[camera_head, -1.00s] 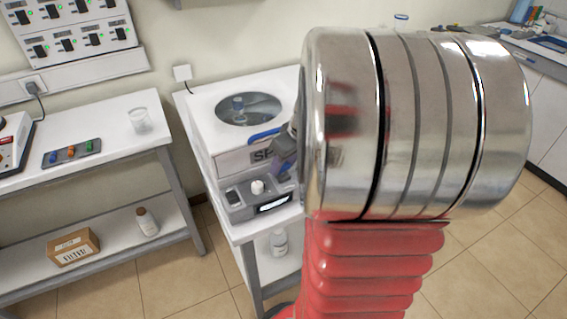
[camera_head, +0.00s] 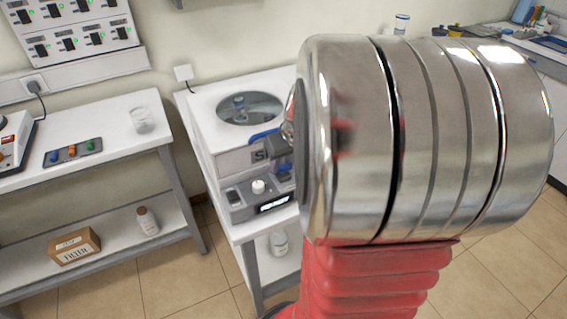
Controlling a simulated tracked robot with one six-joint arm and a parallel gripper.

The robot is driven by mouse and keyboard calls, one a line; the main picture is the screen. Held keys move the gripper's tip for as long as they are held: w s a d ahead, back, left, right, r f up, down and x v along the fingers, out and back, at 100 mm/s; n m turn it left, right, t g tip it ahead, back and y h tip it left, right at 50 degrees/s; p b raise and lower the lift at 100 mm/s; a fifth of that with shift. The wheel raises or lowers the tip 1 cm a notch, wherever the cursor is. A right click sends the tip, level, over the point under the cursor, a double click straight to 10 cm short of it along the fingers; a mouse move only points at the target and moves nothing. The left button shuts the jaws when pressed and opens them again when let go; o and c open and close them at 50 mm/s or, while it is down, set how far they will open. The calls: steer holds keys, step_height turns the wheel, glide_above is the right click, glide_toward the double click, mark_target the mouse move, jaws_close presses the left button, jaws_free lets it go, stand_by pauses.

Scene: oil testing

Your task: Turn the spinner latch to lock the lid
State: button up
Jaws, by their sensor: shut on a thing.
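The spinner (camera_head: 222,165) is a white box-shaped machine on a small white table. Its lid (camera_head: 205,107) is down, with a round window through which a blue-capped item shows. A blue latch or handle piece (camera_head: 264,135) sits at the lid's front right edge. My gripper (camera_head: 277,147) is at that front edge, beside the blue piece, and seems shut on the latch. My large metal arm joint hides most of the gripper and the machine's right side, so the exact contact is not clear.
The spinner's front panel has a white knob (camera_head: 258,186) and a display (camera_head: 275,203). A bench at left holds a beaker (camera_head: 142,120) and a tray of coloured items (camera_head: 73,152). A box (camera_head: 74,246) and a bottle (camera_head: 147,220) are on its lower shelf.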

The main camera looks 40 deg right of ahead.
steer(key=o, duration=1)
steer(key=shift+o, duration=0.2)
steer(key=v, duration=1.3)
steer(key=shift+s+r, duration=0.15)
steer(key=shift+r, duration=0.1)
steer(key=shift+a, duration=0.25)
